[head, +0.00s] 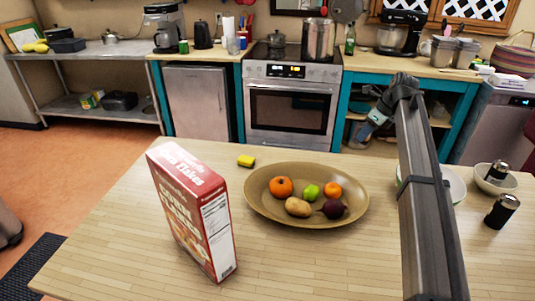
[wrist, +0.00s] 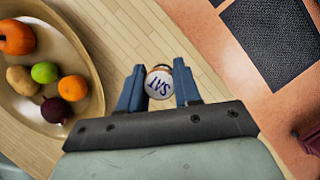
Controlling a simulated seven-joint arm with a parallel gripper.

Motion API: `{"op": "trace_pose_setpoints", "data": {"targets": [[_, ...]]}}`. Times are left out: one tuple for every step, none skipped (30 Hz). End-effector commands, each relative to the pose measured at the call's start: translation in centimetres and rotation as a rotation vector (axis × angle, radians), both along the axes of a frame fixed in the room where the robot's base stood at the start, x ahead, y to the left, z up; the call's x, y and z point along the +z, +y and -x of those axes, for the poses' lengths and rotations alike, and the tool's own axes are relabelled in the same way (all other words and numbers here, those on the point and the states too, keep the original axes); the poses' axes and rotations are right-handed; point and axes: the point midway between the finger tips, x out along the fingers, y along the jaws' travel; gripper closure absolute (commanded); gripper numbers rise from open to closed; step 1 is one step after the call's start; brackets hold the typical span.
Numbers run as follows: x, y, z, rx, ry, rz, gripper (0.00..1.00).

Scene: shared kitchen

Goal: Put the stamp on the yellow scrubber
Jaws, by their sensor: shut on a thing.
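The yellow scrubber (head: 246,160) lies flat on the wooden table, just left of the big oval bowl, behind the cereal box. It does not show in the wrist view. My gripper (wrist: 158,87) is shut on the stamp (wrist: 159,83), a small round piece with a whitish end, dark blue letters and a brown edge. The stamp is between the two blue fingers. In the head view my gripper (head: 368,132) is raised near the table's far edge, right of the bowl and well apart from the scrubber. The stamp is not clear in that view.
The brown bowl (head: 263,212) holds fruit and vegetables. A tall cereal box (head: 190,210) stands at front left. A dark-topped shaker (head: 502,210) and a pale bowl (head: 490,186) are at right. The table around the scrubber's left side is clear.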

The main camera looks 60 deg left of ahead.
Motion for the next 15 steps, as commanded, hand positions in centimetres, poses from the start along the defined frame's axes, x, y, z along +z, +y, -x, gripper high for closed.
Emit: {"op": "trace_pose_setpoints", "data": {"targets": [[0.0, 1.0, 1.0, 0.015, 0.000, 0.000, 0.99], [0.0, 1.6, 1.7, 0.025, 0.001, -0.001, 0.99], [0.1, 2.5, 2.6, 0.039, -0.001, -0.001, 0.99], [0.1, 3.2, 3.4, 0.051, 0.000, -0.001, 0.99], [0.1, 4.1, 4.4, 0.064, 0.000, -0.001, 0.99], [0.2, 5.1, 5.6, 0.082, -0.001, -0.001, 0.99], [0.2, 6.0, 6.7, 0.097, -0.002, -0.002, 0.99], [0.3, 6.9, 7.7, 0.110, -0.002, -0.002, 0.99], [0.4, 8.0, 9.1, 0.130, -0.002, -0.004, 0.99], [0.5, 8.8, 10.1, 0.143, -0.003, -0.004, 0.99], [0.5, 9.6, 11.2, 0.159, -0.003, -0.004, 0.99], [0.6, 10.7, 12.6, 0.177, -0.004, -0.005, 0.99], [0.7, 11.4, 13.7, 0.191, -0.005, -0.005, 0.99], [0.8, 12.2, 14.7, 0.205, -0.005, -0.006, 0.99], [0.9, 13.2, 16.2, 0.224, -0.006, -0.006, 0.99]]}}
